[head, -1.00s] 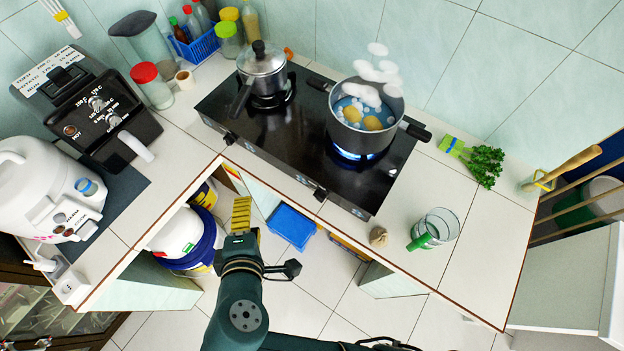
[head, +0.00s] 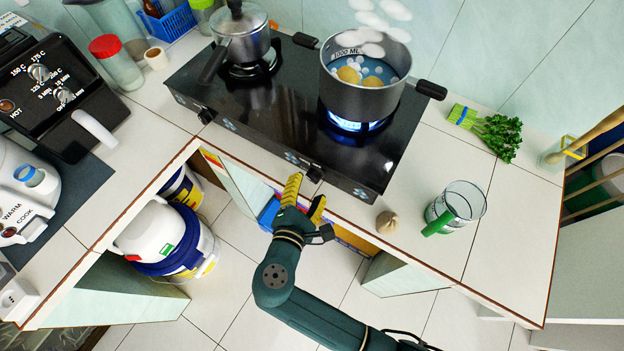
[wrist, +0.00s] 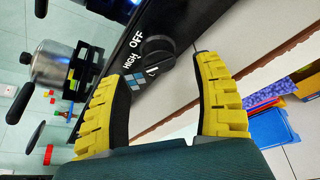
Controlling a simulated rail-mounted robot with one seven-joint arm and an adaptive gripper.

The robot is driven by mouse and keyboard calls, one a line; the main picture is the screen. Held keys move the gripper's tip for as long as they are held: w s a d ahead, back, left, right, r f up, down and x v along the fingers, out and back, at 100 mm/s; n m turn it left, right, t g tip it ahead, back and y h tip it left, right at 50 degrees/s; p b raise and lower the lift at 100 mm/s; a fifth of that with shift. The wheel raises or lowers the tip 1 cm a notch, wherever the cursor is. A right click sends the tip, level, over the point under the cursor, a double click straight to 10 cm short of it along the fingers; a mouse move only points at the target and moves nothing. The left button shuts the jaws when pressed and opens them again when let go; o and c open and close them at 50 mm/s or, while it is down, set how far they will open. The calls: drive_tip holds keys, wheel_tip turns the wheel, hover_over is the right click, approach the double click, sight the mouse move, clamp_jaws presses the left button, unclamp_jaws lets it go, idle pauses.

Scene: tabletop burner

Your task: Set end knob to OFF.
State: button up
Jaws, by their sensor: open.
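The end knob (head: 314,173) is a dark knob on the front of the black stove (head: 270,105), at its right end. In the wrist view the black knob (wrist: 157,50) sits beside OFF and HIGH labels; I cannot tell exactly where it points. A blue flame (head: 344,124) burns under the right pot (head: 362,85), which steams. My gripper (head: 306,190) is open just in front of this knob. In the wrist view the yellow fingers of my gripper (wrist: 168,68) are spread to either side of the knob, apart from it, with nothing between them.
A second knob (head: 206,115) is on the stove's left part. A lidded pot (head: 241,40) stands on the left burner. A small brown object (head: 387,222) and a glass (head: 457,206) stand right of the stove. The counter edge runs below the stove front.

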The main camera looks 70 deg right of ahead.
sight(312, 180)
drive_tip(key=x, duration=0.4)
drive_tip(key=shift+d+b, duration=0.1)
drive_tip(key=shift+b, duration=0.3)
drive_tip(key=c, duration=1.2)
